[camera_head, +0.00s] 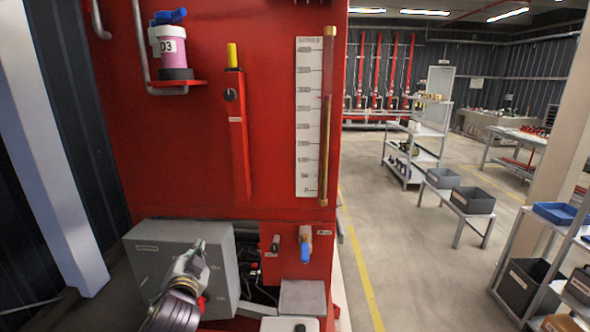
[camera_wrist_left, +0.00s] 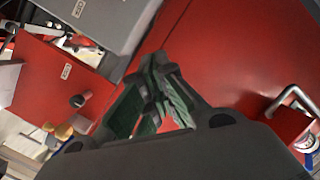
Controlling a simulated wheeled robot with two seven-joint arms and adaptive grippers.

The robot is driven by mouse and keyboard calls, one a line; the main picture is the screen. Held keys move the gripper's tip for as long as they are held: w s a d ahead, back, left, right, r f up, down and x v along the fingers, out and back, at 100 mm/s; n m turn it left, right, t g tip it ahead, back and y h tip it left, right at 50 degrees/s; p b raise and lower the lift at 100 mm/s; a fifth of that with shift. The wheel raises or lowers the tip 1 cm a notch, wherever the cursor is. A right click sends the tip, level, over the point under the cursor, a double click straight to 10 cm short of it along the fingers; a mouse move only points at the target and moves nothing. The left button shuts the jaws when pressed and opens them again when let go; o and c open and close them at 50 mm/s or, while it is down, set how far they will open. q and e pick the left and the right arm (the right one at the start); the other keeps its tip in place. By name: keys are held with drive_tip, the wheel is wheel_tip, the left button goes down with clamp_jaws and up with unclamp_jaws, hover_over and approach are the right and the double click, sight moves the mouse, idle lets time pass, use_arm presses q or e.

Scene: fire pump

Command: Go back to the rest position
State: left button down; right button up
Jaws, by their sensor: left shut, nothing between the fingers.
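My left gripper (camera_head: 199,246) is low in the head view, in front of the grey box (camera_head: 150,252) at the foot of the red pump cabinet (camera_head: 205,150). In the left wrist view the fingers of my left gripper (camera_wrist_left: 157,62) meet at the tips with nothing between them. Red panel surface lies behind them, and I cannot tell the exact gap. The grey box shows at the top of the left wrist view (camera_wrist_left: 105,22). My right gripper is in neither view.
A blue-handled valve (camera_head: 305,247) and a small grey box (camera_head: 302,297) are right of my left gripper. A bottle with pink contents (camera_head: 171,48) stands on a red shelf above. Open floor with a yellow line (camera_head: 362,262) lies right, before shelves and grey bins (camera_head: 473,200).

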use_arm(q)
drive_tip(key=s+f+n+g+h, duration=0.1)
drive_tip(key=s+f+g, duration=0.2)
drive_tip(key=s+f, duration=0.35)
drive_tip(key=s+f+n+g+h, duration=0.1)
drive_tip(key=s+f+g, duration=0.25)
drive_tip(key=f, duration=0.55)
drive_tip(key=s+d+f+n+g+h, duration=0.1)
drive_tip(key=s+d+f+g, duration=0.15)
drive_tip(key=s+f, duration=0.5)
drive_tip(key=s+d+f+n+g+h, duration=0.15)
drive_tip(key=s+f+g, duration=0.25)
drive_tip(key=s, duration=0.6)
drive_tip(key=s+f+m+g+p, duration=0.1)
drive_tip(key=s+f+p, duration=0.2)
drive_tip(key=f, duration=2.6)
drive_tip(key=s+a+f+p, duration=0.1)
drive_tip(key=s+a+f, duration=0.1)
drive_tip(key=s+f, duration=0.6)
drive_tip(key=s+a+f+g+p, duration=0.1)
drive_tip(key=s+a+f, duration=0.1)
drive_tip(key=s+f, duration=0.7)
drive_tip(key=s, duration=0.5)
drive_tip(key=shift+s+y+p, duration=0.15)
drive_tip(key=shift+y+p, duration=0.2)
drive_tip(key=shift+p, duration=0.05)
